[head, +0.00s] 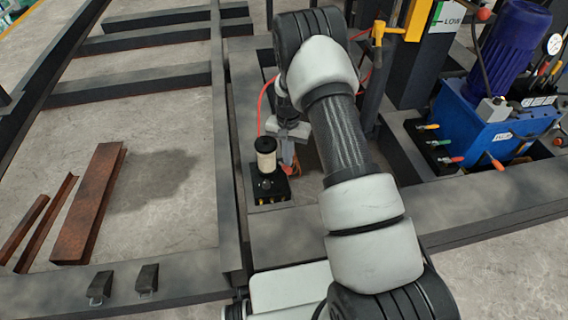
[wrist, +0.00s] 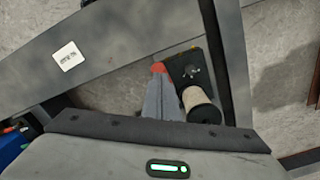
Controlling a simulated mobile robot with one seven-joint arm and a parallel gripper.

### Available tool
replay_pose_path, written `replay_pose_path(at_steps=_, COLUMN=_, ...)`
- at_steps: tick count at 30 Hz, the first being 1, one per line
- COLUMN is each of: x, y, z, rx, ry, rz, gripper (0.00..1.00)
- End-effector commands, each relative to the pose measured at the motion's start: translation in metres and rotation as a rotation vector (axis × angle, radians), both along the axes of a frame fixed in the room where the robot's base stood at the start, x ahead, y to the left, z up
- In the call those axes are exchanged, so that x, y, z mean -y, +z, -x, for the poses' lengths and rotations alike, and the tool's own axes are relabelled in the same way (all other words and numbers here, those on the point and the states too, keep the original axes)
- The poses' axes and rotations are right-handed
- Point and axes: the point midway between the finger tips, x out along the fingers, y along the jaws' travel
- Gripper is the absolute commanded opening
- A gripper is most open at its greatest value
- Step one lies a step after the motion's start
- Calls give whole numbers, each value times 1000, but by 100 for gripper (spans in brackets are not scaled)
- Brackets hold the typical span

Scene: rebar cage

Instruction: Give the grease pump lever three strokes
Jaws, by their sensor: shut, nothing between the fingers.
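My gripper (head: 288,157) is shut and empty, pointing down at the red end. I cannot tell whether they touch. The rest of the lever is mostly hidden.
A blue hydraulic unit (head: 490,125) with coloured levers stands at the right. A yellow-topped post (head: 378,60) and a red hose (head: 262,105) are near my arm. Dark steel beams (head: 228,150) surround the pump. Rusty steel pieces (head: 92,205) lie on the floor at left.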

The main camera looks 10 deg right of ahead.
Motion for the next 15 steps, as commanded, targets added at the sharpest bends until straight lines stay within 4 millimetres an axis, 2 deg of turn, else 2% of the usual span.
replay_pose_path(at_steps=15, x=0, y=-5, z=4, rx=-1, ry=0, rz=0, gripper=0)
